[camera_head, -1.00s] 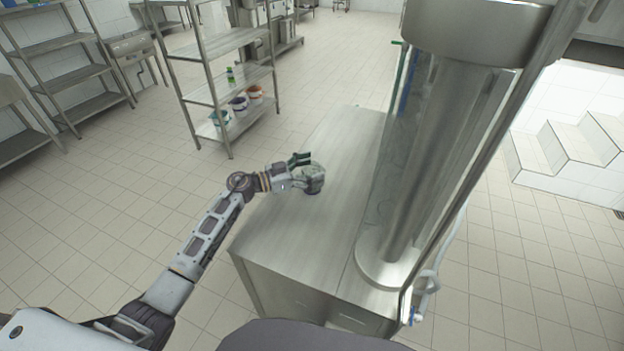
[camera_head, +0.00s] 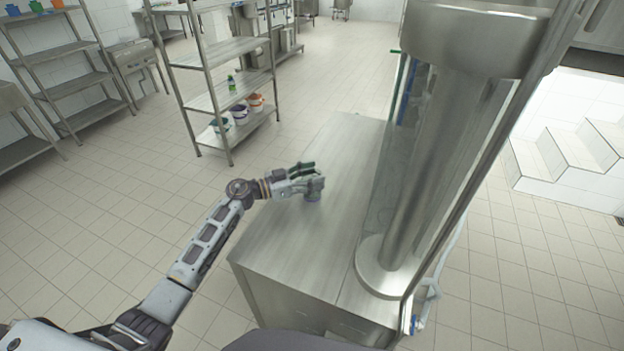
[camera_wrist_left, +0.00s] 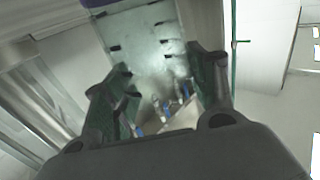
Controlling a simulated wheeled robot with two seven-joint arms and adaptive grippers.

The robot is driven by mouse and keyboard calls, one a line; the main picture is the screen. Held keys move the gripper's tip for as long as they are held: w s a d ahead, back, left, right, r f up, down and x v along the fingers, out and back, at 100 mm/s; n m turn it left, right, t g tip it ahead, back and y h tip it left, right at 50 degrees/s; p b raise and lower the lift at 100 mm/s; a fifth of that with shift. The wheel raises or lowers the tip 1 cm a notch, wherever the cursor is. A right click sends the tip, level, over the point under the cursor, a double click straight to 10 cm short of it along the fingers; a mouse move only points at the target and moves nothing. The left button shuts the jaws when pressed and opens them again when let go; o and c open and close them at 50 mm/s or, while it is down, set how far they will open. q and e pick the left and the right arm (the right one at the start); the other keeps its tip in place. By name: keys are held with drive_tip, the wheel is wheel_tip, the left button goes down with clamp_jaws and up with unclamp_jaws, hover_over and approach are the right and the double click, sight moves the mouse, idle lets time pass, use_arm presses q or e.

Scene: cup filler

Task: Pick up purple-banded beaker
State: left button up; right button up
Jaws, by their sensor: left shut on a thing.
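The beaker (camera_head: 313,195) is at the far left part of the steel counter, small and greyish in the head view. I cannot tell whether the beaker's base touches the counter. My right gripper is not in view.
The steel counter (camera_head: 290,245) is bare in front of the beaker. A tall clear cylinder machine with a steel column (camera_head: 425,170) stands on its right side. A steel shelf rack (camera_head: 225,100) with several buckets and a green bottle (camera_head: 231,84) stands beyond on the floor.

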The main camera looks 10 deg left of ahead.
use_arm(q)
drive_tip(key=shift+r+p, duration=0.35)
drive_tip(key=shift+r, duration=4.5)
drive_tip(key=shift+s, duration=0.1)
